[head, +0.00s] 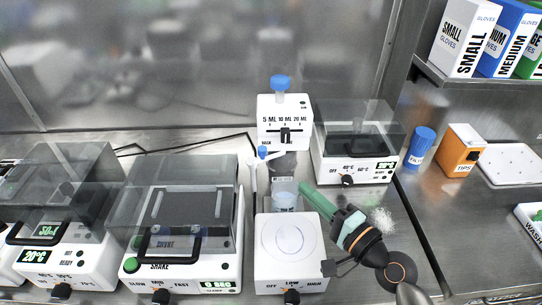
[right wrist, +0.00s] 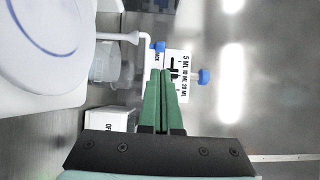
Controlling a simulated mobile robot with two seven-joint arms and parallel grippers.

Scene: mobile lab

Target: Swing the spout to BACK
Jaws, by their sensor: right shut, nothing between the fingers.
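The white dispenser (head: 284,128) stands at the back, with a blue cap, a 5/10/20 ML scale and a black slider. Its white spout (head: 253,170) is at the lower left front, beside a blue knob (head: 263,152); it reaches out left and its end bends down. In the right wrist view the spout (right wrist: 128,37) and the dispenser (right wrist: 181,68) appear turned sideways. My right gripper (head: 304,187) is shut and empty, its green fingers in front of and below the dispenser, apart from the spout in the head view. The fingertips (right wrist: 162,73) overlap the dispenser's face in the wrist view. My left gripper is out of view.
A clear beaker (head: 285,192) stands below the dispenser, behind a white plate device (head: 290,248). A lidded heater (head: 350,169) is close on the right and a lidded shaker (head: 180,225) on the left. White powder (head: 382,219) lies right of my gripper.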

